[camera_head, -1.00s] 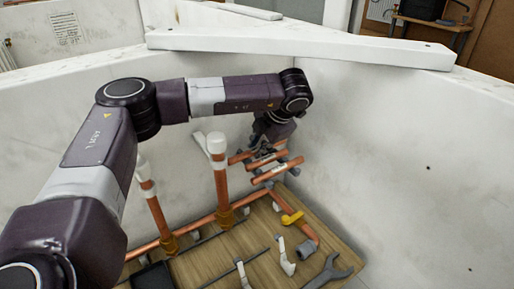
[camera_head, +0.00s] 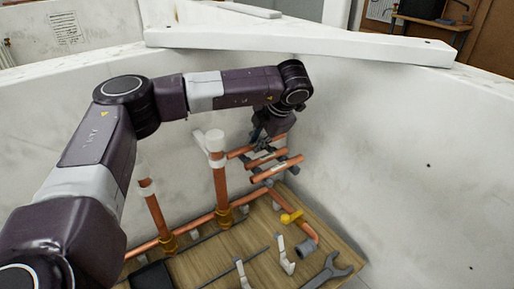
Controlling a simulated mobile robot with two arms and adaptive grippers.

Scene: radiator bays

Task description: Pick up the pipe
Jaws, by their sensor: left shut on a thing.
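Several short copper pipes lie across a dark rack in the back corner, above the wooden board. The front copper pipe (camera_head: 278,169) shows in full, a middle copper pipe (camera_head: 266,158) lies behind it, and another copper pipe (camera_head: 241,151) lies farthest back. My left gripper (camera_head: 264,144) comes down from above onto the rack and is shut on one of the pipes, seemingly the back or middle one. The fingertips are small and dark, so the exact contact is hard to see. My right gripper is not in view.
A grey wrench (camera_head: 329,271) and white clips (camera_head: 285,262) lie in front. White walls enclose the corner, with a white beam (camera_head: 300,43) along the top.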

